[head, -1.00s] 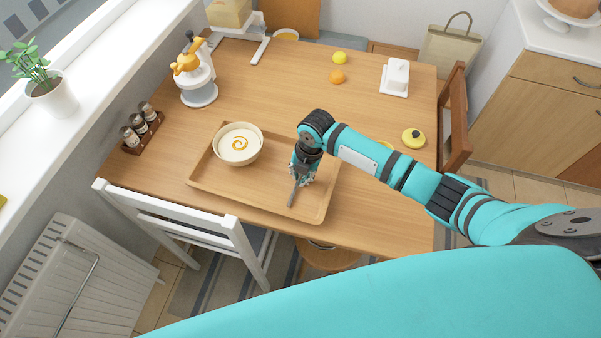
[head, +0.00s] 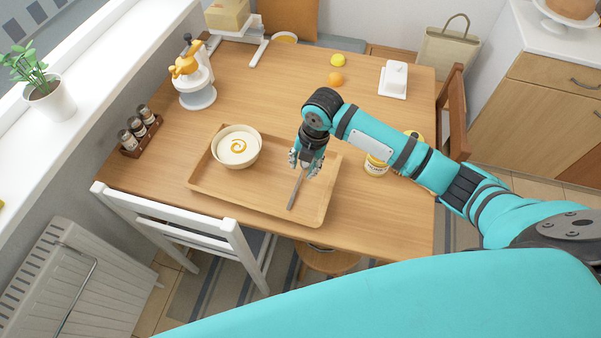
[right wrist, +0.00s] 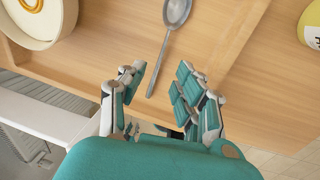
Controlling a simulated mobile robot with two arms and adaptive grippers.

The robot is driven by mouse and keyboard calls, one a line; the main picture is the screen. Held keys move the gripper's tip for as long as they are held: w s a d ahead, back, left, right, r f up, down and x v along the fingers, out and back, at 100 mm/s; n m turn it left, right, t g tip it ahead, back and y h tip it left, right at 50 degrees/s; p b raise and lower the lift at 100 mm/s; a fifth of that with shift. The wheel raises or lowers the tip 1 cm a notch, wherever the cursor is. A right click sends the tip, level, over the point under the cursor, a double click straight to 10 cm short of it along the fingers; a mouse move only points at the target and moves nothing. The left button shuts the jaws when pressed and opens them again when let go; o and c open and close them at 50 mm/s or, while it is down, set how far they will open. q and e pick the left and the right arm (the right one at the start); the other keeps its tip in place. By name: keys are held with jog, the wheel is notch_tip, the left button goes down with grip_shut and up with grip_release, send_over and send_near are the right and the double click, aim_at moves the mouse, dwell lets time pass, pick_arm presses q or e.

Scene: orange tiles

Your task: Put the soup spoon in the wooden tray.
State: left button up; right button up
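The soup spoon (head: 296,190) is grey and lies in the wooden tray (head: 245,188), right of the soup bowl. In the head view my right gripper hides its far end. My right gripper (head: 306,164) is above the tray. Its fingers (right wrist: 163,88) are spread apart and empty, on either side of the handle's line. My left gripper is not in view.
A cream soup bowl (head: 237,148) stands in the tray's left part. A spice rack (head: 140,134) and a juicer (head: 196,83) are at the left.

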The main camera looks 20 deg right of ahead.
jog(key=shift+s+d+r, duration=0.15)
jog(key=shift+d+r, duration=0.05)
jog(key=shift+r, duration=1.05)
jog(key=shift+s+d+r, duration=0.1)
jog(key=shift+d+r, duration=0.05)
jog(key=shift+r, duration=1.1)
